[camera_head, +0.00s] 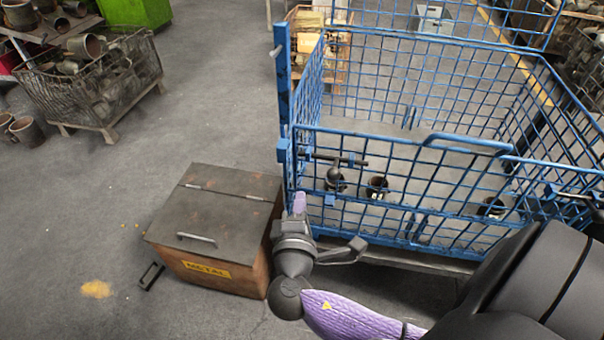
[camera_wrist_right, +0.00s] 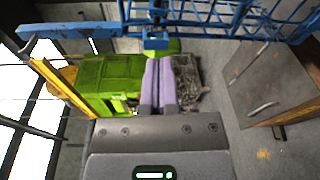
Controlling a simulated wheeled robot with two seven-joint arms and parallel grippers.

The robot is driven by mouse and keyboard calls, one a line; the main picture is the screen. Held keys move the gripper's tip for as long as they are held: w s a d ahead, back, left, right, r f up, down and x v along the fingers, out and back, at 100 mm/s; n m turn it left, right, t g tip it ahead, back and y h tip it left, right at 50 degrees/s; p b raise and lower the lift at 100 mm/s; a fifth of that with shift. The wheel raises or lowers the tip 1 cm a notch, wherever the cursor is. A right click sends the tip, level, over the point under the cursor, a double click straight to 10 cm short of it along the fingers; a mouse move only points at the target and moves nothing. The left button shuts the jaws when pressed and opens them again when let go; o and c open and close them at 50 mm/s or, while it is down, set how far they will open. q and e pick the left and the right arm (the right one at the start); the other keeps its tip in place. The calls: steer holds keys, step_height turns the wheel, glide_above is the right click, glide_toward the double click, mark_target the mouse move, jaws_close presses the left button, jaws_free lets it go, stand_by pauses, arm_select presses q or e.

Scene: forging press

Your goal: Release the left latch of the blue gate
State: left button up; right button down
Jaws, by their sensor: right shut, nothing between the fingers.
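The blue gate (camera_head: 400,190) is the front mesh panel of a blue wire cage, with a raised handle bar (camera_head: 465,143). Its left latch (camera_head: 336,159) is a dark horizontal bar at the gate's upper left, beside the blue corner post (camera_head: 284,90). My right gripper (camera_head: 300,203) is shut and empty, its purple fingertips pointing up just outside the gate, below the latch. In the right wrist view, the shut fingers (camera_wrist_right: 158,65) reach toward a small blue bracket (camera_wrist_right: 155,42); I cannot tell whether they touch. My left gripper is not in view.
A brown metal box (camera_head: 220,230) with a hinged lid stands on the floor left of the cage. A few dark cylindrical parts (camera_head: 377,187) are inside the cage. A wire basket of parts (camera_head: 95,90) stands at the upper left.

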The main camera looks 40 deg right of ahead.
steer(key=shift+v, duration=1.5)
